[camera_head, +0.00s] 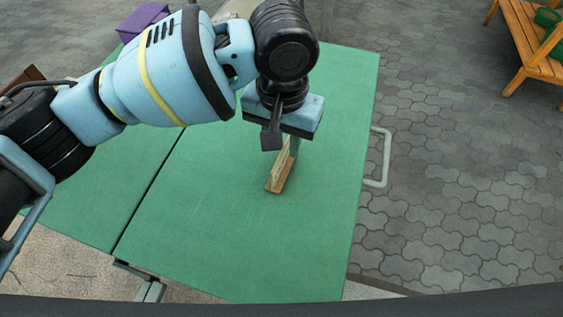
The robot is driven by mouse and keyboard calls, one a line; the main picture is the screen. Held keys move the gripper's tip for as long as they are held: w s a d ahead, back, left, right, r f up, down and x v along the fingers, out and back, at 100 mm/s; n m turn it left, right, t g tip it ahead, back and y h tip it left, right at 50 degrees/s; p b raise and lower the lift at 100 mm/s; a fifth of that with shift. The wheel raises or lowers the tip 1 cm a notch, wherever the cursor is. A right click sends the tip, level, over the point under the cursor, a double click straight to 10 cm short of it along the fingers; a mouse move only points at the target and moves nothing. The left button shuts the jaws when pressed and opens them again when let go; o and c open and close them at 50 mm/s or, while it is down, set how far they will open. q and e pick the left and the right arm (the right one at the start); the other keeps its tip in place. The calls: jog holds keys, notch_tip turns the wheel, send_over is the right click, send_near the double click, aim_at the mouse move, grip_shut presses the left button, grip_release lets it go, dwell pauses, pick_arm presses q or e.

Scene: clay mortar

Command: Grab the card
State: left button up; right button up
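A small light-brown wooden piece (279,178) stands on the green table, with a flat base and a thin upright part that may be the card. My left gripper (283,146) points down right above it. One dark finger hangs to the left of the upright part. The other finger is mostly hidden behind it, to the right. The fingers look apart, and I see no clear contact with the piece. The gripper body covers the top of the upright part. My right gripper is not in view.
The green table (220,235) is clear around the wooden piece, with a seam on its left. A pale metal handle-like frame (386,158) sticks out at its right edge. A purple box (143,19) and a wooden bench (535,45) stand farther back on grey paving.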

aim_at(282, 152)
pick_arm(q)
jog(key=shift+s+f+b, duration=0.2)
jog(key=shift+f+b, duration=0.8)
jog(key=shift+f, duration=1.85)
grip_shut()
